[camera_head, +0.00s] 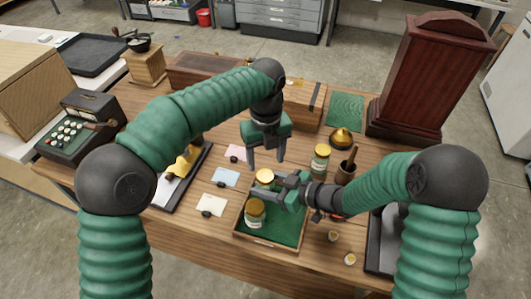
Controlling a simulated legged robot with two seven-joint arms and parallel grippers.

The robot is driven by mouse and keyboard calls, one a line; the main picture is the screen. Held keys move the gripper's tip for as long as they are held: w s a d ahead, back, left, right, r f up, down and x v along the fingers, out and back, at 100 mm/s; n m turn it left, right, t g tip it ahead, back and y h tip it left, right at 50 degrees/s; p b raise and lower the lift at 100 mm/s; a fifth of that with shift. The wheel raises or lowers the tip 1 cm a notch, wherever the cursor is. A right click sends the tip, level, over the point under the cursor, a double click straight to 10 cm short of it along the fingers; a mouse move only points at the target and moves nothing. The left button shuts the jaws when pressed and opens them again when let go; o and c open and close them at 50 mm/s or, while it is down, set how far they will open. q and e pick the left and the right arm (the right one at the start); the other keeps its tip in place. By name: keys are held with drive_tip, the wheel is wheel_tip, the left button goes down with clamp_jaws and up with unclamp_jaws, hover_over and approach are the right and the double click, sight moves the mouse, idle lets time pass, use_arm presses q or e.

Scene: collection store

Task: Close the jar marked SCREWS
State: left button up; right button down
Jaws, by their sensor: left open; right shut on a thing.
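A jar with a gold-coloured top (265,175) is at the back left of the green-lined tray (289,233). My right gripper (262,189) comes in from the right and is shut on this jar, whose body is mostly hidden by the fingers. My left gripper (267,160) is open and empty, pointing down just above the gold top. A second glass jar with a gold lid (256,206) stands in the tray nearer the front. A third gold-lidded jar (320,161) stands on the table behind the tray. I cannot read which jar is marked SCREWS.
A dark pestle and mortar (346,168) and a brass object (341,138) stand to the right. Paper cards (225,177) lie left of the tray. A tall dark-red cabinet (425,75) stands at the back right. Small round pieces (350,259) lie at the front right.

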sight(265, 175)
use_arm(q)
drive_tip(key=n, duration=0.6)
drive_tip(key=shift+r+n, duration=0.3)
drive_tip(key=shift+n, duration=0.1)
drive_tip(key=n, duration=0.6)
drive_tip(key=shift+s+r+n, duration=0.15)
drive_tip(key=shift+r+n, duration=0.15)
drive_tip(key=shift+r, duration=0.05)
drive_tip(key=n, duration=0.6)
drive_tip(key=shift+r+n, duration=0.3)
drive_tip(key=n, duration=0.5)
drive_tip(key=shift+s+r, duration=0.1)
drive_tip(key=shift+r, duration=0.15)
drive_tip(key=n, duration=0.3)
drive_tip(key=shift+a+r, duration=0.1)
drive_tip(key=shift+r, duration=0.05)
drive_tip(key=shift+f, duration=4)
